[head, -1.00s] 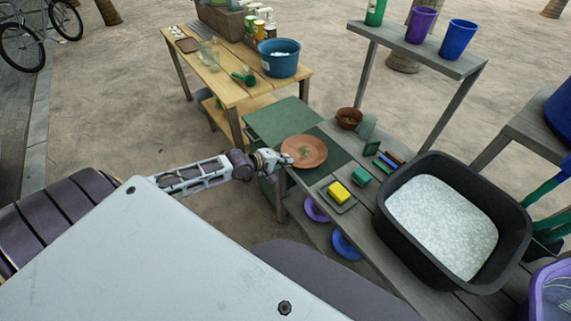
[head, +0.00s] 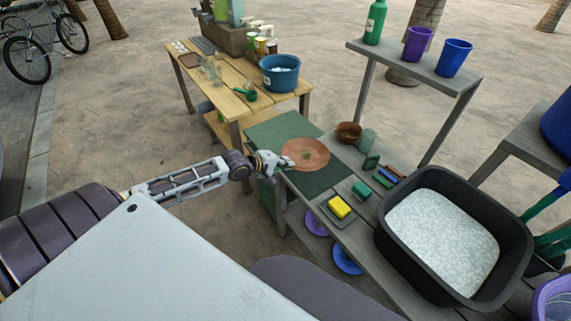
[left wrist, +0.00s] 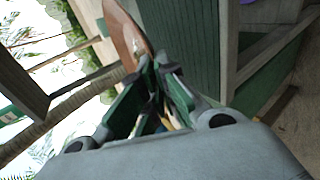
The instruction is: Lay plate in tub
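The plate (head: 306,154) is round, shallow and terracotta-coloured, with a small greenish mark in its middle. In the head view it is over the green mat (head: 262,131) at the far end of the grey counter. My left gripper (head: 279,164) is shut on the plate's left rim. In the left wrist view the fingers (left wrist: 155,68) close together at the edge of the plate (left wrist: 122,30). The gap under the plate is hard to judge. The black tub (head: 386,243), filled with white foam, stands at the near right of the counter. My right gripper is not in view.
Between plate and tub lie a yellow sponge (head: 339,206), a green block (head: 361,190) and several small bars. A brown bowl (head: 348,132) and a green cup (head: 367,141) stand behind. A raised shelf (head: 425,67) holds a bottle and cups.

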